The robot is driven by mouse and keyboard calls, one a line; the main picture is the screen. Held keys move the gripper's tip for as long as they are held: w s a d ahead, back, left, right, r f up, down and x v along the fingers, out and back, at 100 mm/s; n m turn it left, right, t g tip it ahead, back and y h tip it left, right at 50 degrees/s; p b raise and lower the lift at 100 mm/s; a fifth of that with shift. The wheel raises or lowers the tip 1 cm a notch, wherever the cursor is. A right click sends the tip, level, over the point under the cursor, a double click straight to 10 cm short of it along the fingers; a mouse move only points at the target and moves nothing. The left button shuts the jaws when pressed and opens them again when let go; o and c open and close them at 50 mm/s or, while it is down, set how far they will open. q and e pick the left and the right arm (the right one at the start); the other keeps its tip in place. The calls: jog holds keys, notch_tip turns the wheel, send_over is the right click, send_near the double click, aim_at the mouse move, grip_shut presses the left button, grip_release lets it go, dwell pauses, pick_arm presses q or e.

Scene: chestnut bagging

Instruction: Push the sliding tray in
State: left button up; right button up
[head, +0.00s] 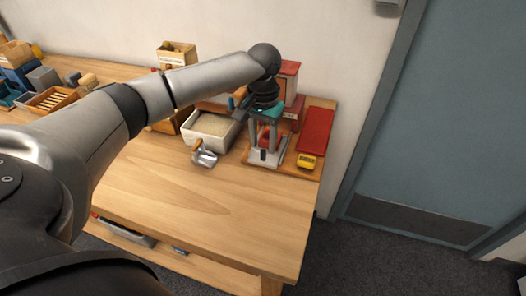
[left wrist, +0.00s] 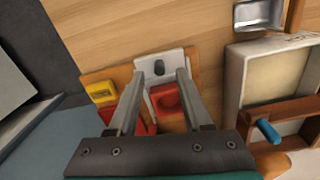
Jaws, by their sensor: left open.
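A pale grey sliding tray (head: 256,160) with a dark oval on it lies at the front of a wooden board (head: 301,166) at the right of the table. It also shows in the left wrist view (left wrist: 145,65), with its dark oval between my fingertips. A red block (left wrist: 166,97) is just behind the tray. My left gripper (head: 267,142) points down over the tray and block, its two fingers apart. In the left wrist view the open fingers (left wrist: 162,76) frame the tray and block; I cannot tell whether they touch. My right gripper is out of view.
A yellow device (head: 306,161) and a red panel (head: 315,130) are on the board's right. A white bin (head: 189,138) with pale contents and a metal scoop (head: 204,158) are left of it. The front of the table is clear.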

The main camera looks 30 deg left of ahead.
aim_at(263, 150)
pick_arm(q)
jog(key=shift+f, duration=1.6)
jog(key=shift+c, duration=0.2)
grip_shut()
jog(key=shift+r, duration=0.1)
